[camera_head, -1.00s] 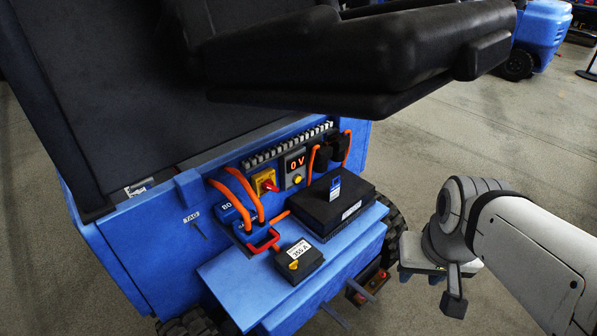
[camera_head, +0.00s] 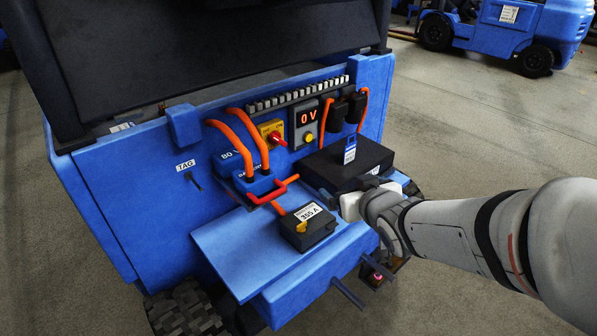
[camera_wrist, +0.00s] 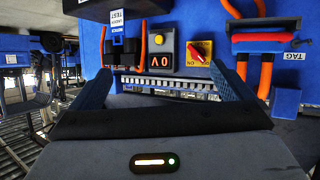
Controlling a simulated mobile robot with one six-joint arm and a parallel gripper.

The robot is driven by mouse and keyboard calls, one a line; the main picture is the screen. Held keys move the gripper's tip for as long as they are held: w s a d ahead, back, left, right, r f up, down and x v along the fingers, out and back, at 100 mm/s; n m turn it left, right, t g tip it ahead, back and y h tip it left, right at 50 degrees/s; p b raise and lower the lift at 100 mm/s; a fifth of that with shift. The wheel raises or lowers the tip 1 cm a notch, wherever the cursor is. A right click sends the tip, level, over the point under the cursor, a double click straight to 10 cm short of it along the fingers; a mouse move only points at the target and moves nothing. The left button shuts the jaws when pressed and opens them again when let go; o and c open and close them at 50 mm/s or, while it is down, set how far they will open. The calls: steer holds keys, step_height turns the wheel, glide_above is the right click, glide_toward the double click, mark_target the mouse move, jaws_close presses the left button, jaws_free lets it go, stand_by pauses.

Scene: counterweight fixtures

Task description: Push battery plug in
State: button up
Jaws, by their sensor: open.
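The blue battery plug (camera_head: 257,182) with its red handle (camera_head: 272,191) sits low on the truck's blue panel, with two thick orange cables rising from its top. A blue block marked "BO" (camera_head: 227,158) is beside it; I cannot tell whether the plug is fully seated. In the wrist view, which looks upside down, the plug (camera_wrist: 262,46) and the handle (camera_wrist: 262,37) are at the upper right, outside the fingers. My gripper (camera_head: 347,190) is open and empty, to the right of the plug and apart from it; its fingers also show in the wrist view (camera_wrist: 162,70).
A display reading "0 V" (camera_head: 307,116) and a red switch on yellow (camera_head: 273,137) are above. A black box (camera_head: 340,165) with a blue tag is close behind my gripper. A small black box marked "A" (camera_head: 306,229) stands on the blue shelf (camera_head: 232,250), whose left part is clear.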

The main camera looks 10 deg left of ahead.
steer(key=a+f+n+y+b, duration=0.2)
steer(key=a+f+y+b, duration=0.25)
steer(key=a, duration=0.25)
steer(key=n+y+b, duration=0.2)
steer(key=y+b, duration=0.1)
steer(key=y, duration=0.1)
glide_toward(272, 195)
steer(key=x, duration=0.4)
steer(key=shift+g, duration=0.3)
steer(key=b+x, duration=0.1)
steer(key=x, duration=0.5)
steer(key=shift+w+f+b, duration=0.25)
steer(key=shift+w+b, duration=0.05)
steer(key=shift+b, duration=0.05)
steer(key=shift+c, duration=0.2)
